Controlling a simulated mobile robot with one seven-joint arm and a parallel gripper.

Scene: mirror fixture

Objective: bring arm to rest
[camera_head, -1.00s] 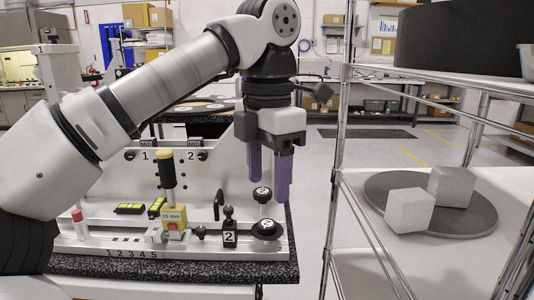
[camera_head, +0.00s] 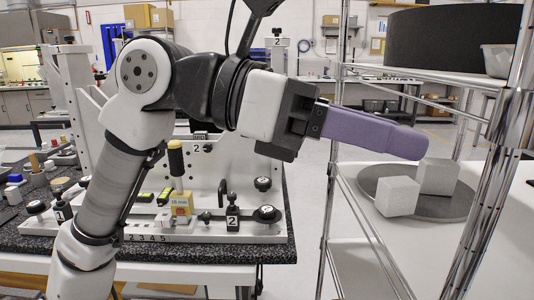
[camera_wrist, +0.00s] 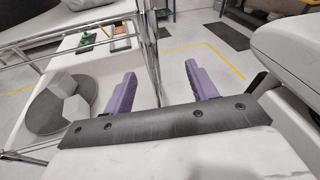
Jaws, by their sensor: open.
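My gripper (camera_head: 424,145) is raised in the head view, its purple fingers pointing right, in front of the wire shelf rack. In that view the fingers overlap each other. In the wrist view my gripper (camera_wrist: 168,80) shows two purple fingers spread apart with nothing between them. My arm is folded up at the left of the head view, in front of the bench fixture (camera_head: 245,200). My arm hides part of the fixture.
The metal rack (camera_head: 334,170) stands at the right. Its lower shelf bears a grey round plate (camera_head: 452,207) with two pale cubes (camera_head: 398,196) (camera_head: 438,176). A black drum (camera_head: 450,40) sits on the upper shelf. The dark speckled bench (camera_head: 200,248) spans the left. Floor shows between bench and rack.

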